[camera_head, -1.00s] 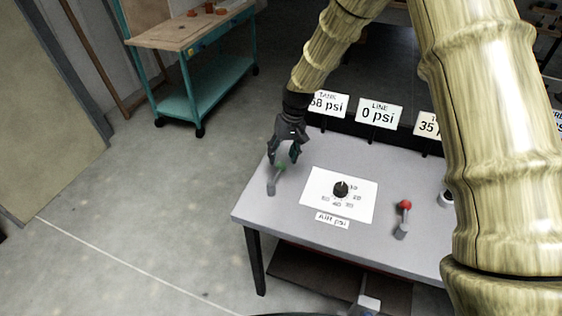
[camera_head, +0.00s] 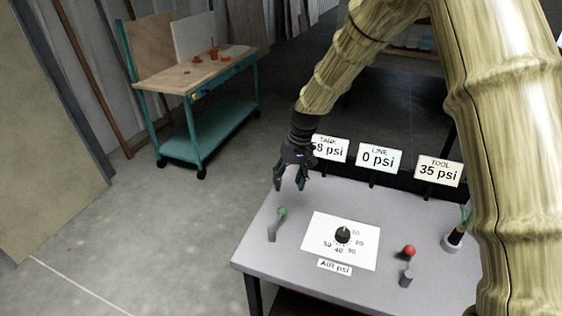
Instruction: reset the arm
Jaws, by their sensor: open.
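My gripper (camera_head: 290,180) is open and empty. It hangs in the air above the back left part of the grey table (camera_head: 300,262), with its fingers pointing down. My arm has a bamboo-like look and fills the right and upper middle of the view. A green-tipped lever (camera_head: 273,228) stands on the table's left side, below and apart from the fingers. The knob (camera_head: 343,235) sits on a white dial card marked in psi. A red-topped lever (camera_head: 407,260) stands to the right.
Signs at the table's back edge read tank (camera_head: 328,148), line 0 psi (camera_head: 380,158) and tool 35 psi (camera_head: 439,171). My gripper partly covers the tank sign's edge. A teal workbench (camera_head: 200,130) stands at the back left. The floor (camera_head: 150,235) left of the table is clear.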

